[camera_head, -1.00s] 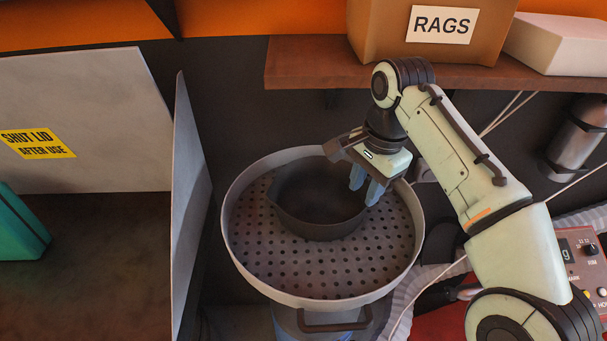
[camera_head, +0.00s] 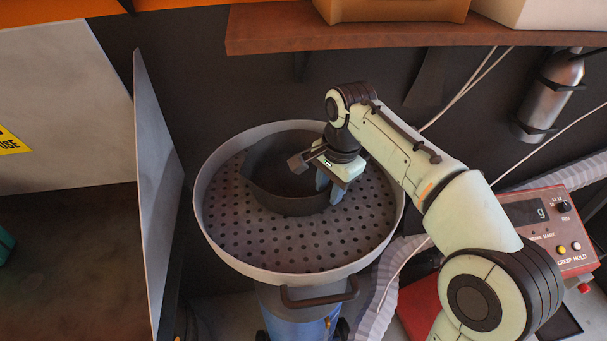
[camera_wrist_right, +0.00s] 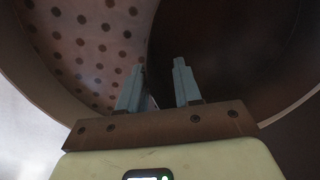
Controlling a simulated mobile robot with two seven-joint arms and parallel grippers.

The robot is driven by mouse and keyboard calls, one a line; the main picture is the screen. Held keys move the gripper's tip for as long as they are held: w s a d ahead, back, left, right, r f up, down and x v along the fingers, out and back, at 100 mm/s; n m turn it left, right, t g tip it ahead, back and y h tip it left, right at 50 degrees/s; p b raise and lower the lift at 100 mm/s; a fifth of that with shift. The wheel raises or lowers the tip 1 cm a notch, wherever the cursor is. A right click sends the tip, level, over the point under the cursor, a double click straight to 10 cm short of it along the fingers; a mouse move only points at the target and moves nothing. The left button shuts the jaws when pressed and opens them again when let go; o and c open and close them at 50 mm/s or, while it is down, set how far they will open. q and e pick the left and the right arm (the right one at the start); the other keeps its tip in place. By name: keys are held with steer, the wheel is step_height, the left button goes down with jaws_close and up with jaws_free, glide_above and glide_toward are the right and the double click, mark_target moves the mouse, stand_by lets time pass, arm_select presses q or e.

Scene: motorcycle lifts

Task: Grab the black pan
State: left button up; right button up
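The black pan (camera_head: 280,197) sits on a round perforated tray (camera_head: 225,262) with a raised pale rim, towards its back. My right gripper (camera_head: 330,187) is at the right side of the pan, pointing down. In the right wrist view its fingers (camera_wrist_right: 158,88) are apart. The pan's wall (camera_wrist_right: 152,55) runs between them, with one finger over the dotted tray and the other over the dark pan interior. I cannot tell whether either finger touches the wall. My left gripper is not in view.
A wooden shelf (camera_head: 400,27) hangs above and behind the tray. A grey upright panel (camera_head: 157,190) stands close at the left. A red control box (camera_head: 545,232) and a ribbed hose (camera_head: 378,305) are at the right. A metal cylinder (camera_head: 549,95) hangs on the back wall.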

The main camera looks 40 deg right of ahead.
steer(key=shift+w+f, duration=0.1)
steer(key=shift+f, duration=0.75)
steer(key=shift+f, duration=0.25)
jaws_close()
